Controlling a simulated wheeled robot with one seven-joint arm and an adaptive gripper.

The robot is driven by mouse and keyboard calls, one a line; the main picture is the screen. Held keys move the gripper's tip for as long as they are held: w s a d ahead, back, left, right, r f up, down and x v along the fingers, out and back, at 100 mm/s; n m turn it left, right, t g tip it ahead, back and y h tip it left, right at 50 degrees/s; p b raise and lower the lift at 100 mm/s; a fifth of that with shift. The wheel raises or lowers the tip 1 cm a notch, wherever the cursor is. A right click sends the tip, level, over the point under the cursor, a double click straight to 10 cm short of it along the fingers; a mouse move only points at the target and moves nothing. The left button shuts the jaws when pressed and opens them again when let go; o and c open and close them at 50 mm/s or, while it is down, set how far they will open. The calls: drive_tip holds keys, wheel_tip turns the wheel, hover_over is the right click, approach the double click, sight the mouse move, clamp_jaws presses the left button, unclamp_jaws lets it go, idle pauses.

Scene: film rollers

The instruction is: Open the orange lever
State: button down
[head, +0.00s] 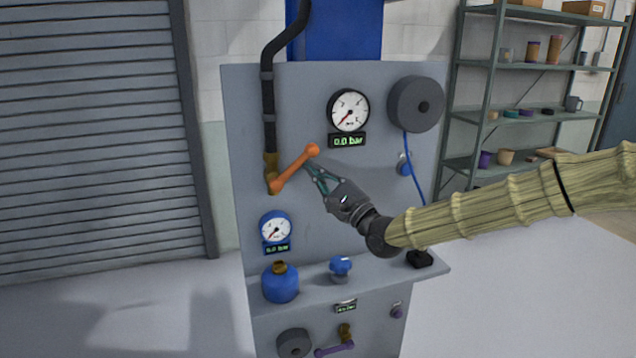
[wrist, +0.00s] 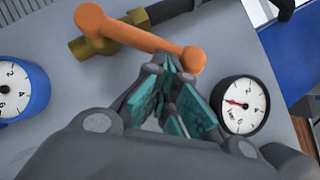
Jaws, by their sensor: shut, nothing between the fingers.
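The orange lever (head: 294,169) sits on a brass valve (head: 270,170) at the lower end of a black pipe on the grey panel. It slants from the valve at lower left up to a round knob at upper right. In the wrist view the lever (wrist: 140,36) crosses the top, with its knob (wrist: 193,59) just beyond my fingertips. My gripper (head: 307,166) is shut and empty, just below and right of the knob end. In the wrist view my gripper (wrist: 166,68) has its teal fingertips close together beside the lever. I cannot tell whether they touch it.
A large gauge (head: 348,110) and a black reel (head: 416,104) with a blue hose are above right. A small blue gauge (head: 275,228) is below the valve. A blue bottle (head: 281,284) and a blue knob (head: 341,267) stand on the ledge. Shelves (head: 530,65) are at right.

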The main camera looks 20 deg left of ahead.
drive_tip(key=s+a+r+n+g+h+p, duration=0.2)
drive_tip(key=a+r+n+g+p, duration=0.2)
drive_tip(key=n+p, duration=0.3)
drive_tip(key=shift+s+r+n+g+h, duration=0.35)
drive_tip(key=shift+r+n, duration=0.55)
drive_tip(key=shift+n, duration=0.4)
drive_tip(key=d+p, duration=0.1)
drive_tip(key=w+d+p, duration=0.1)
drive_tip(key=d, duration=0.1)
drive_tip(key=d+p, duration=0.1)
drive_tip(key=shift+w+d+f, duration=0.2)
drive_tip(key=shift+w+f, duration=0.05)
drive_tip(key=b, duration=0.3)
approach(312, 151)
drive_tip(key=shift+s+d, duration=0.25)
drive_tip(key=shift+s, duration=0.15)
